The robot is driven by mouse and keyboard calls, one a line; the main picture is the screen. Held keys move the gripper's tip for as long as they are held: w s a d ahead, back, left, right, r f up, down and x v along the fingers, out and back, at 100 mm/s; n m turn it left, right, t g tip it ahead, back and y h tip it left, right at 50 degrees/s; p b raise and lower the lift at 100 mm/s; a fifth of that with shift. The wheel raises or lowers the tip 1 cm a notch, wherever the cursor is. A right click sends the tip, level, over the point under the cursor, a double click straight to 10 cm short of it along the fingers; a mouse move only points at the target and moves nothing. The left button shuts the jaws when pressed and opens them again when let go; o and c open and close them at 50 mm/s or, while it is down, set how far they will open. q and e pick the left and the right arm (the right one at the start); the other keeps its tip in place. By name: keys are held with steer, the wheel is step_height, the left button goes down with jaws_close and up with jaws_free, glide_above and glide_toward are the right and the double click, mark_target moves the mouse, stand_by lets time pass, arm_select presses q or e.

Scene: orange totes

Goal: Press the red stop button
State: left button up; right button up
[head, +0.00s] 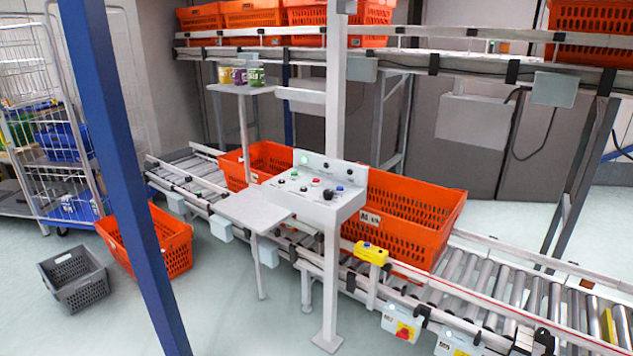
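A red button (404,332) sits on a yellow plate on a small light box, fixed low on the near side of the roller conveyor. A grey control panel (315,191) stands on a post at the middle and carries several small buttons. One of them is a small red button (315,182); a black knob and a blue button are close to it. I cannot tell from the picture which red one is the stop button. Neither of my grippers shows in the head view, and nothing touches the panel or the box.
A roller conveyor (483,283) runs across, with orange totes (412,212) on it. A white post and a blue post (122,170) stand in front. A yellow box (371,253) sits on the conveyor's near edge. A grey crate (77,285) is on the floor.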

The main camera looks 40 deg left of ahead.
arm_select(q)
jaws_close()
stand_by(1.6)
